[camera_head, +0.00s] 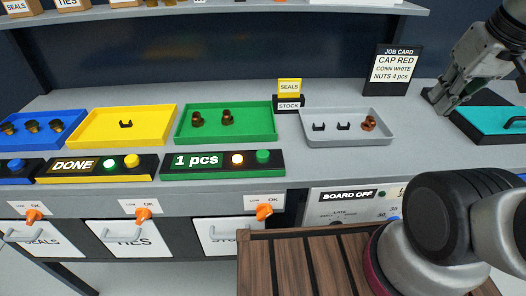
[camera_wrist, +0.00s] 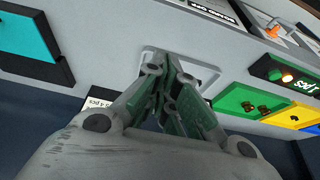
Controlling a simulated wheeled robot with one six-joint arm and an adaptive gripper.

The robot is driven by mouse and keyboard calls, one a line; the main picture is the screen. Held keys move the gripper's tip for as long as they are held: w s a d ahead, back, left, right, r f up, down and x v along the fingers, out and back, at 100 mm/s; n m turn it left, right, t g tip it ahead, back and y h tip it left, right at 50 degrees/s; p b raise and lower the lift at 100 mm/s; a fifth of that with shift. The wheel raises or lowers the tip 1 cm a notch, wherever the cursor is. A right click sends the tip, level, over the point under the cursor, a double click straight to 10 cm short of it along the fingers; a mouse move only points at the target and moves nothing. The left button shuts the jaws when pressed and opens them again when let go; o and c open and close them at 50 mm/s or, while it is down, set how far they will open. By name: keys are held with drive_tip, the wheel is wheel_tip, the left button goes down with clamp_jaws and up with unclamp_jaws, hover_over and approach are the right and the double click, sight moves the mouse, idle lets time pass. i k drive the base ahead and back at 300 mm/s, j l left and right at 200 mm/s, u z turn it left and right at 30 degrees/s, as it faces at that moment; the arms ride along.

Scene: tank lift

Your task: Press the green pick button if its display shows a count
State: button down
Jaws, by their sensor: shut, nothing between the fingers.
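The pick panel (camera_head: 222,164) in front of the green tray has a display (camera_head: 196,161) reading "1 pcs". Beside the display are a lit pale-orange lamp (camera_head: 238,159) and the green pick button (camera_head: 263,156) at the panel's right end. In the wrist view the panel (camera_wrist: 288,78) shows at the right, with its green button (camera_wrist: 274,74) and glowing lamp.
The green tray (camera_head: 268,134) holds two brown parts. Left of it are a yellow tray (camera_head: 77,142) and a blue tray; the yellow one's panel (camera_head: 98,166) reads "DONE". A grey tray (camera_head: 386,141), job card (camera_head: 393,70) and stock sign (camera_head: 289,104) stand nearby.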

sight(262, 156)
drive_tip(key=k+j+u, duration=0.1)
drive_tip(key=j, duration=0.35)
drive_tip(key=k+j+u, duration=0.1)
drive_tip(key=j, duration=0.35)
drive_tip(key=k+j, duration=0.2)
drive_tip(key=j, duration=0.25)
drive_tip(key=k+j+u, duration=0.15)
drive_tip(key=j, duration=0.35)
drive_tip(key=j+u, duration=0.1)
drive_tip(key=j, duration=0.35)
drive_tip(key=k, duration=0.05)
